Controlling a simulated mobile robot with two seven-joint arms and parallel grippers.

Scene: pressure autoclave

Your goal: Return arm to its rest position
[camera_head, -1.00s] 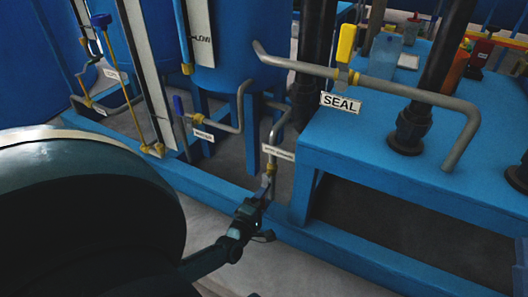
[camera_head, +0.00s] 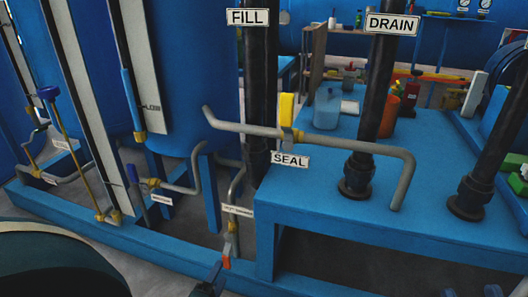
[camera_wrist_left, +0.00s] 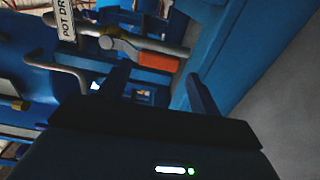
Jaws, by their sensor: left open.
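My left gripper (camera_head: 217,270) is at the bottom of the head view, just below a small valve with an orange handle (camera_head: 227,263). In the left wrist view its two dark fingers (camera_wrist_left: 158,88) are spread apart with nothing between them. The orange handle (camera_wrist_left: 158,61) lies beyond the fingertips, on a grey pipe with a label starting "POT DR". The handle looks apart from the fingers. Small dark tips (camera_head: 470,292) at the bottom right edge may belong to my right gripper; too little shows to tell its state.
Black FILL and DRAIN pipes rise behind. A blue tank (camera_head: 185,70) stands left. Grey floor is open in front of the low blue rail.

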